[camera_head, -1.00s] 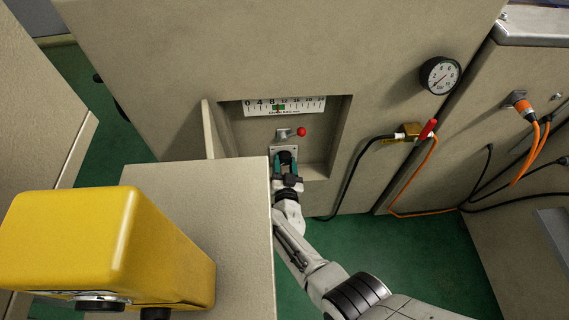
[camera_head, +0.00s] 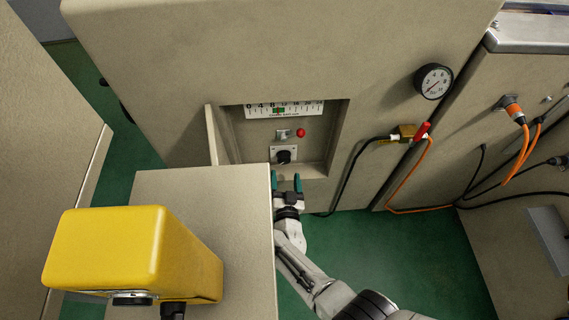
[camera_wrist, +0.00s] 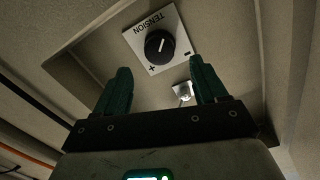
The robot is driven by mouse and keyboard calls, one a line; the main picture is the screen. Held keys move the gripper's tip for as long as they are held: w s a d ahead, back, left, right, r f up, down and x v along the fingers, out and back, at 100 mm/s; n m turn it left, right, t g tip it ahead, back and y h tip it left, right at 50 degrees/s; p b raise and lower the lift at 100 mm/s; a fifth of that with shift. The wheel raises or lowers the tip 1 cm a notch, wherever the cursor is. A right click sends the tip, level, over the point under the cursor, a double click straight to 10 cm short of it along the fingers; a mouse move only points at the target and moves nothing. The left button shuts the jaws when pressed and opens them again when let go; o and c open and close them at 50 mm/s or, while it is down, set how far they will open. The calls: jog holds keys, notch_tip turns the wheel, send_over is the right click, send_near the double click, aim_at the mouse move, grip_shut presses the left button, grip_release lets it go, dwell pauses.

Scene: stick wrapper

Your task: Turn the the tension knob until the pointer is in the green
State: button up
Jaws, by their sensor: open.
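The black tension knob (camera_head: 284,156) sits on a light plate in the recess of the beige cabinet. In the wrist view the knob (camera_wrist: 159,46) shows a white line, beside the word TENSION and plus and minus marks. The scale (camera_head: 284,109) above it has a green patch (camera_head: 279,110) left of its middle; the pointer is too small to place surely. My gripper (camera_head: 286,182) is open and empty, just below and apart from the knob. In the wrist view its two green fingers (camera_wrist: 156,90) stand apart, with the knob beyond and between them.
A small lever with a red ball (camera_head: 301,133) is above the knob. An open panel (camera_head: 211,135) stands at the recess's left. A beige block (camera_head: 235,215) with a yellow box (camera_head: 135,248) is left of my arm. A gauge (camera_head: 433,81) and cables are at the right.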

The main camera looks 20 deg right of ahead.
jog(key=shift+p+v, duration=0.7)
jog(key=shift+v, duration=1.5)
jog(key=shift+f, duration=0.1)
notch_tip(320, 180, up, 9)
jog(key=n+g+y+p, duration=0.45)
jog(key=n+y, duration=0.25)
jog(key=y, duration=0.2)
jog(key=s+d+r+g+h+p, duration=0.1)
jog(key=s+d+r+g+p, duration=0.1)
jog(key=s+r, duration=0.3)
jog(key=s+d+r+g+h+p, duration=0.1)
jog(key=s+d+r+g, duration=0.4)
jog(key=s, duration=0.9)
jog(key=s+d+r+g+h+p, duration=0.1)
jog(key=s+d+r+g, duration=0.3)
jog(key=s, duration=0.5)
notch_tip(320, 180, up, 2)
jog(key=shift+s+d+h+p, duration=0.25)
jog(key=shift+h+p, duration=0.05)
jog(key=shift+p, duration=0.5)
jog(key=shift+c, duration=0.5)
